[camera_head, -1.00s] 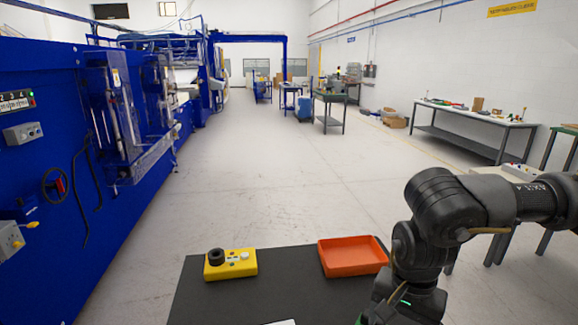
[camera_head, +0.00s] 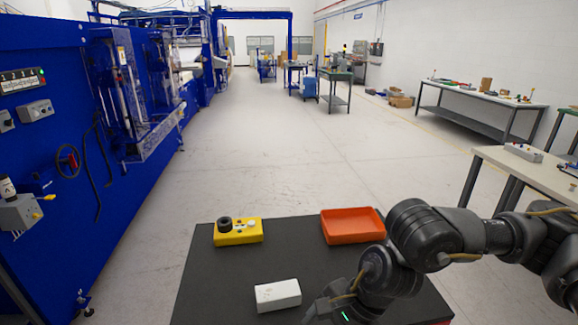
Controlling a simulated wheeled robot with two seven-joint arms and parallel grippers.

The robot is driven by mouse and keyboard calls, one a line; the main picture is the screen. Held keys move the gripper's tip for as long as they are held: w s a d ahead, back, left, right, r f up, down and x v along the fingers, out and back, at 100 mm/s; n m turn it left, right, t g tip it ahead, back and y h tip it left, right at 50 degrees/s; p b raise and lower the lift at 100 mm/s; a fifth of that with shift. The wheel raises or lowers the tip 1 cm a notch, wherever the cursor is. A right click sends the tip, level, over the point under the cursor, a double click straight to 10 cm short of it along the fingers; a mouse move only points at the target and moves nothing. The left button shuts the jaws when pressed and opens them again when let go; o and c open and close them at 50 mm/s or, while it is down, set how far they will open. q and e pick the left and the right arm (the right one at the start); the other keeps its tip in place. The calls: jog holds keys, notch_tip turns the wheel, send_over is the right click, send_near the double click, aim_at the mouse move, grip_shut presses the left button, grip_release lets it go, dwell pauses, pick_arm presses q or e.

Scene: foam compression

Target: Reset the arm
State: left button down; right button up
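My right arm comes in from the right and bends down over the front right of the dark table (camera_head: 235,285). Its gripper is below the frame's bottom edge or hidden behind the wrist. My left arm and gripper do not show. A white block (camera_head: 278,295) lies on the table near its front middle, to the left of my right wrist and apart from it. A yellow control box (camera_head: 240,238) with a black round knob and light buttons sits at the back left of the table. An orange tray (camera_head: 352,226) sits at the back right and looks empty.
A blue machine (camera_head: 60,150) with handles and boxes lines the left side. A pale table (camera_head: 535,172) stands close on the right, behind my arm. A grey workbench (camera_head: 480,100) stands along the right wall. The floor (camera_head: 280,150) ahead is clear.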

jog(key=s+a+r+m+t+y, duration=0.1)
jog(key=a+r+m+t+y, duration=0.1)
jog(key=a+m+y, duration=0.4)
jog(key=s+a+r+m+t+y, duration=0.1)
jog(key=s+a+r+m+y, duration=0.15)
jog(key=a+m, duration=0.6)
jog(key=w+d+f+m+t+h, duration=0.4)
jog(key=d+m, duration=0.3)
jog(key=m, duration=0.7)
jog(key=w+d+f+m+t+h, duration=0.25)
jog(key=d+f+m+t, duration=0.35)
jog(key=m, duration=0.8)
jog(key=s+d+f+m+g+h, duration=0.7)
jog(key=s+d+f+m+g, duration=0.2)
jog(key=s+d+f+m, duration=0.75)
jog(key=s+d+f+g, duration=0.1)
jog(key=s+f, duration=0.1)
jog(key=f, duration=1.1)
jog(key=s+d+f+g, duration=0.1)
jog(key=s+d+f, duration=0.1)
jog(key=f, duration=1.2)
jog(key=s+d+f, duration=0.2)
jog(key=s+f, duration=1.1)
jog(key=s, duration=0.2)
jog(key=shift+s+d+f+g, duration=0.2)
jog(key=shift+s+d+g, duration=0.1)
jog(key=shift+g, duration=0.1)
